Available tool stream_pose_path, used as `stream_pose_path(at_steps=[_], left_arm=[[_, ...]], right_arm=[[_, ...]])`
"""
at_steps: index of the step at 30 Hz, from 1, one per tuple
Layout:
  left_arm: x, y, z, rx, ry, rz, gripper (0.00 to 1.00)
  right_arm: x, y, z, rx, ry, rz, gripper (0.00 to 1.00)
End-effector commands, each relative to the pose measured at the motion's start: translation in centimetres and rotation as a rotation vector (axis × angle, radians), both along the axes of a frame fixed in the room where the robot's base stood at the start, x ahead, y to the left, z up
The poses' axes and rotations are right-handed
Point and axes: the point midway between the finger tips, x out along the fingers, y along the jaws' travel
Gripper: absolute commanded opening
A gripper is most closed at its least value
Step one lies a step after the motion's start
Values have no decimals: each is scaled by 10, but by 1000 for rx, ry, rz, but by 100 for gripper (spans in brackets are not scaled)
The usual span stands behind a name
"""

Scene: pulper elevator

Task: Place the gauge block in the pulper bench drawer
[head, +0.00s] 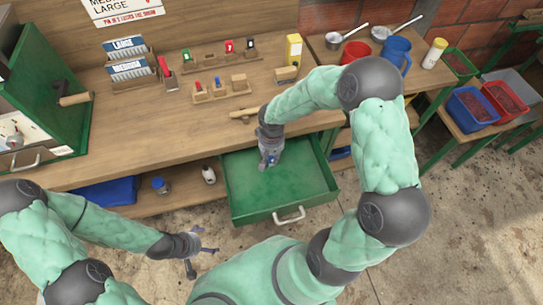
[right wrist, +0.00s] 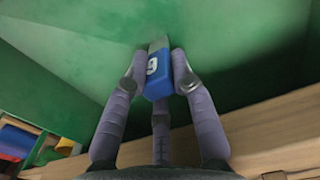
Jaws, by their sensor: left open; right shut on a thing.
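The green pulper bench drawer (head: 255,213) is pulled open below the bench, and its floor looks bare. My right gripper (head: 268,160) reaches down into or just over the drawer near its back left part. In the right wrist view its fingers are shut on the gauge block (right wrist: 156,80), a blue block with a white mark and a grey end. The grey end points toward the green drawer surface; I cannot tell whether it touches. In the head view the block is mostly hidden by the fingers. My left gripper (head: 203,250) is open and empty, low in front of the bench.
The wooden bench top (head: 130,145) above the drawer holds small block racks (head: 222,92), a wooden-handled tool (head: 243,114) and a yellow box (head: 293,48). A blue bin (head: 105,192) and bottles (head: 208,174) stand on the lower shelf left of the drawer.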

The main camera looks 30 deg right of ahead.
Motion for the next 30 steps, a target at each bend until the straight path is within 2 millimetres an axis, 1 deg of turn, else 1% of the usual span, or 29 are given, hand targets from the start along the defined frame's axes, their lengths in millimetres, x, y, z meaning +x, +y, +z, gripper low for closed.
stream_pose_path(at_steps=[3,4,6,15,19,23,30], left_arm=[[0,0,-4,0,0,0,93],[0,0,-3,0,0,0,93],[0,0,-3,0,0,0,93],[0,0,-3,0,0,0,93],[0,0,2,0,0,0,93],[0,0,9,0,0,0,93],[0,0,25,0,0,0,93]], right_arm=[[0,0,-4,0,0,0,0],[0,0,-3,0,1,0,34],[0,0,-3,0,1,0,49],[0,0,-3,0,1,0,49],[0,0,2,0,1,0,49],[0,0,20,-1,-1,0,49],[0,0,71,-1,-3,-1,49]])
